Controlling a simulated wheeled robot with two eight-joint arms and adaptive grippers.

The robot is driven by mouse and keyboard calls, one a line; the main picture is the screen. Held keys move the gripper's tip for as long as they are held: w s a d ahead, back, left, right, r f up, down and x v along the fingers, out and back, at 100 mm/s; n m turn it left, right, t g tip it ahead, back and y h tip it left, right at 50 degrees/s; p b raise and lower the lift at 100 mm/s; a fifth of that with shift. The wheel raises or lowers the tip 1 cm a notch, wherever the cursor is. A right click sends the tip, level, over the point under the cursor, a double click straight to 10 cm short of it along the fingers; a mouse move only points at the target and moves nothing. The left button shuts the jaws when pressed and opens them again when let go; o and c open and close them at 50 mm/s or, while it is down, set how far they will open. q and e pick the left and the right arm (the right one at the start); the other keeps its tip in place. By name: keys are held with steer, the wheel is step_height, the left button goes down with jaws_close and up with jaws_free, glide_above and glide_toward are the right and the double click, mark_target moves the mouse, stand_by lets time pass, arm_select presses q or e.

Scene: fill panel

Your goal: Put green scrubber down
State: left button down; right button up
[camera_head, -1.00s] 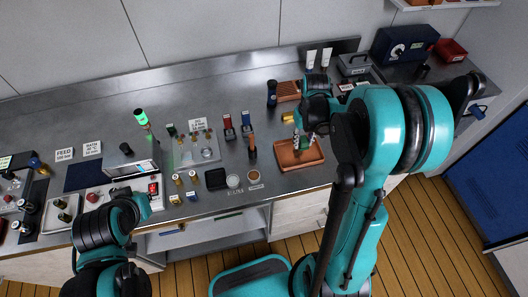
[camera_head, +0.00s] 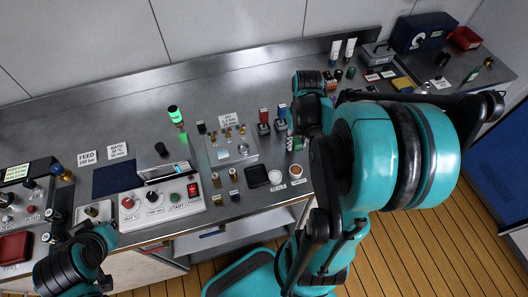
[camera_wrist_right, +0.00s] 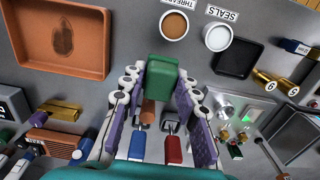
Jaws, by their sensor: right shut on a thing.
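The green scrubber (camera_wrist_right: 160,80) is a dark green block between the two fingertips of my right gripper (camera_wrist_right: 158,98) in the right wrist view. The right gripper is shut on it. In the head view the right gripper (camera_head: 296,142) is over the bench near the red-topped and blue-topped stamps, partly hidden by my own arm. I cannot tell how high the scrubber is above the bench. My left gripper (camera_head: 98,236) is at the lower left of the head view, by the bench's front edge; its fingers are too unclear to judge.
The orange tray (camera_wrist_right: 92,67) has a dark patch inside and no object. Cups labelled THREADS (camera_wrist_right: 174,26) and SEALS (camera_wrist_right: 217,38), a black tray (camera_wrist_right: 239,58) and brass fittings (camera_wrist_right: 275,84) stand close by.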

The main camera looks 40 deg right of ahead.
steer(key=b, duration=0.2)
glide_above(272, 155)
step_height(272, 155, down, 5)
steer(key=shift+r, duration=0.1)
step_height(272, 155, down, 4)
steer(key=shift+r+b, duration=0.1)
steer(key=shift+b, duration=0.5)
steer(key=shift+f, duration=0.2)
steer(key=shift+f, duration=0.15)
steer(key=o, duration=0.7)
steer(key=shift+o, duration=0.2)
